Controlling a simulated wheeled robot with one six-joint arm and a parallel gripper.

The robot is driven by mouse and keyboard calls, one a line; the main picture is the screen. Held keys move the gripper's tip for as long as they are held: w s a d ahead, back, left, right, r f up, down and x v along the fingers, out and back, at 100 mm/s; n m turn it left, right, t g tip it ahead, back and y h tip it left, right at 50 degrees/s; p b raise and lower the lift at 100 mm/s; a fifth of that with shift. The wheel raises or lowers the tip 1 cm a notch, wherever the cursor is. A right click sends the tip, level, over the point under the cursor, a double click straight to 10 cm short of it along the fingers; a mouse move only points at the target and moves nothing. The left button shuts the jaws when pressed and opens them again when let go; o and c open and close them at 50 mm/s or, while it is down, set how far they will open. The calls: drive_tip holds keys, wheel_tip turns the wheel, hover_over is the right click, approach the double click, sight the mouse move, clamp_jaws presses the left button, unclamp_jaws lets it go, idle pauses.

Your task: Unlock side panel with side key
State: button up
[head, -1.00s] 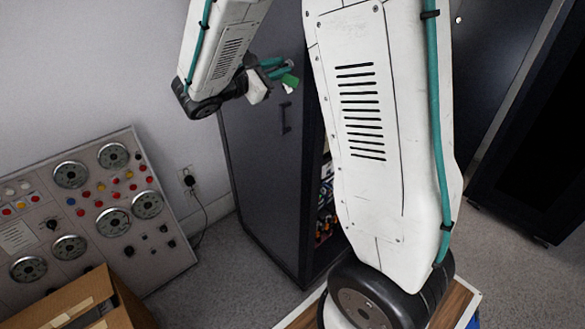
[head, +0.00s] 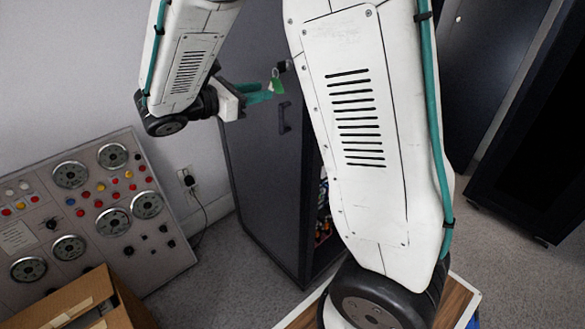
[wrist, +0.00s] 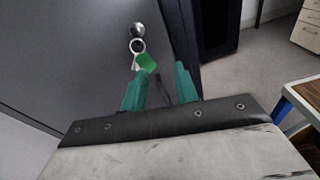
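The side key, with a metal ring (wrist: 137,45) and a green tag (wrist: 147,63), hangs at a round silver lock (wrist: 138,29) on the dark grey cabinet panel (wrist: 60,50). How far the key sits in the lock cannot be seen. In the head view the green tag (head: 277,85) hangs just below the lock (head: 285,66). My gripper (wrist: 158,82) has two teal fingers spread apart with nothing between them. It is just short of the tag in the wrist view. In the head view my gripper (head: 262,90) is left of the tag, in front of the panel.
A dark handle (head: 284,117) is on the panel below the lock. A gauge board (head: 95,205) and an open cardboard box (head: 95,300) stand at the left. Dark cabinets (head: 540,130) stand at the right.

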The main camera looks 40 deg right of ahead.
drive_tip(key=s+a+f+m+g+y, duration=0.2)
drive_tip(key=s+f+m+g+y, duration=0.15)
drive_tip(key=s+m+y, duration=0.7)
drive_tip(key=s+a+m+t+y, duration=0.2)
drive_tip(key=s+a, duration=0.2)
drive_tip(key=s, duration=0.2)
drive_tip(key=s+a+r+m+t+y, duration=0.1)
drive_tip(key=s+a+m+t+y, duration=0.1)
drive_tip(key=s, duration=0.5)
drive_tip(key=shift+s+a+r+m+y, duration=0.15)
drive_tip(key=shift+a+r+m+y, duration=0.1)
drive_tip(key=shift+a+m+y, duration=0.5)
drive_tip(key=shift+a+f, duration=0.1)
drive_tip(key=shift+a, duration=0.05)
